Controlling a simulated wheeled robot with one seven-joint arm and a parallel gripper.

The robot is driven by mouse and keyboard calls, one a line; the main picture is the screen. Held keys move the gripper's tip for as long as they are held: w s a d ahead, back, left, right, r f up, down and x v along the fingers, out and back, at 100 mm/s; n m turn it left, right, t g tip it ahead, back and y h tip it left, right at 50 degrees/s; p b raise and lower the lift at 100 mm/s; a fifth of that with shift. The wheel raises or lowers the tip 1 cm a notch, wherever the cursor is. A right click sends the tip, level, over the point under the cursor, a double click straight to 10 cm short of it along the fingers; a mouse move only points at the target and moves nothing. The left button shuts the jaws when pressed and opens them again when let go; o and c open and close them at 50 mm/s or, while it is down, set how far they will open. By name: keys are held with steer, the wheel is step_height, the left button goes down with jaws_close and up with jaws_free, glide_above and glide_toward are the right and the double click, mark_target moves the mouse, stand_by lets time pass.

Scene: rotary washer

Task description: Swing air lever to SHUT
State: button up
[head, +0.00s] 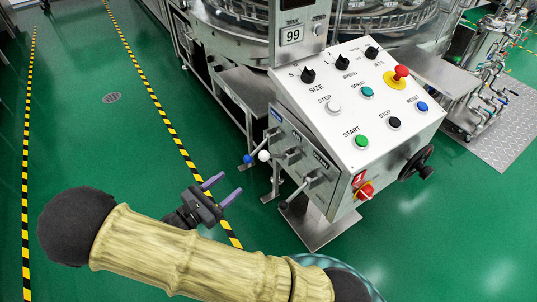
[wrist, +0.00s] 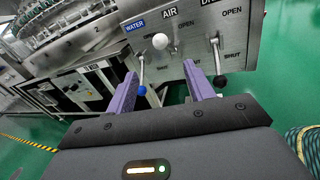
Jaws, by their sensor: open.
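The air lever (wrist: 160,41) has a white ball knob, and its ball also shows in the head view (head: 264,155). It sits under the AIR label on the steel side panel (wrist: 190,45), with the ball nearer the OPEN marking's height than the SHUT marking below. My gripper (head: 231,183) is open and empty, left of the panel in the head view. In the wrist view its two purple fingers (wrist: 159,70) point at the panel, with the white ball above and between the tips. I see no contact.
The water lever with a blue ball (wrist: 142,88) hangs down by the left finger. The drain lever with a dark ball (wrist: 220,80) hangs down right of the right finger. The control box (head: 350,110) stands above, with a red rotary switch (head: 365,190). Green floor is clear at left.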

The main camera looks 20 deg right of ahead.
mark_target(266, 155)
steer(key=b+x, duration=0.4)
steer(key=x, duration=1.2)
steer(key=shift+d+f, duration=0.15)
steer(key=shift+w+d, duration=0.35)
steer(key=shift+d, duration=0.15)
jaws_close()
